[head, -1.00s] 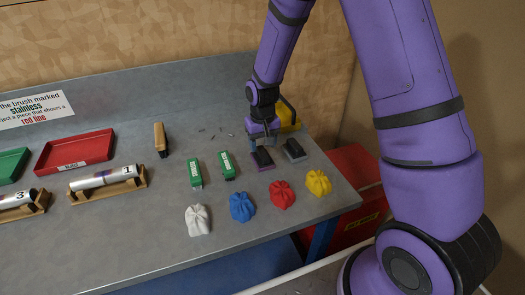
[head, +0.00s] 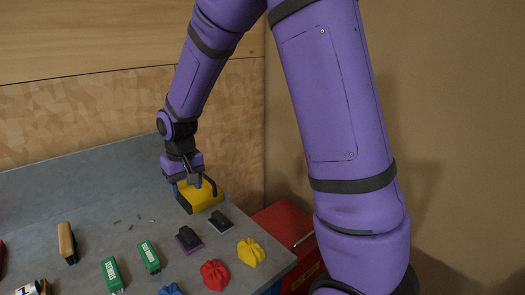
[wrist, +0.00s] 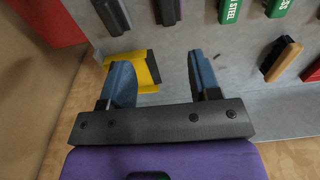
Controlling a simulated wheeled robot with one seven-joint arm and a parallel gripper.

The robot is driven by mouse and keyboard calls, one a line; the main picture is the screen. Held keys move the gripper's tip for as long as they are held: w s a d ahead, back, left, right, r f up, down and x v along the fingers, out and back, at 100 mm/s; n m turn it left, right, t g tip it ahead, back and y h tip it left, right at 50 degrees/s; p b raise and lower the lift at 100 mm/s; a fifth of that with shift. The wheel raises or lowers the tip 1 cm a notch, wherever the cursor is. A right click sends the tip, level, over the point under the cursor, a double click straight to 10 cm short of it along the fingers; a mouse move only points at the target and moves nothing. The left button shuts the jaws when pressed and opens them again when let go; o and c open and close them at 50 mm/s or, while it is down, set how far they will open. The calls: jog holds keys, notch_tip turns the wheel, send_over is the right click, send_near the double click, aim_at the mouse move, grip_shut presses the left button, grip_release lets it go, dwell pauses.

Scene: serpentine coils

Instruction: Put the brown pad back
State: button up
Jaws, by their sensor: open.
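No pad is plainly brown in colour. A dark pad with a purplish base (head: 188,240) and a grey pad (head: 220,222) lie side by side on the bench, each with a black top. Both also show at the top of the wrist view, the purplish one (wrist: 167,11) right of the grey one (wrist: 112,15). My gripper (head: 195,182) is over the yellow holder (head: 203,198), behind the pads. In the wrist view my gripper (wrist: 158,64) is open, with the dark-edged yellow holder (wrist: 145,78) beyond and between its fingers. I see nothing held.
A wooden-backed brush (head: 67,242) and green boxes (head: 148,257) stand left of the pads. A red bin (head: 285,225) is beyond the bench's right edge. Bare bench lies left of my gripper.

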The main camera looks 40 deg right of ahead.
jog(key=s+d+r+t, duration=0.2)
jog(key=s+r, duration=0.7)
jog(key=s, duration=0.4)
jog(key=s+d+r+t, duration=0.2)
jog(key=s+d+r, duration=0.1)
jog(key=s+r, duration=0.7)
jog(key=s, duration=0.3)
jog(key=shift+s+d, duration=0.35)
jog(key=shift+s, duration=0.05)
jog(key=shift+c, duration=0.5)
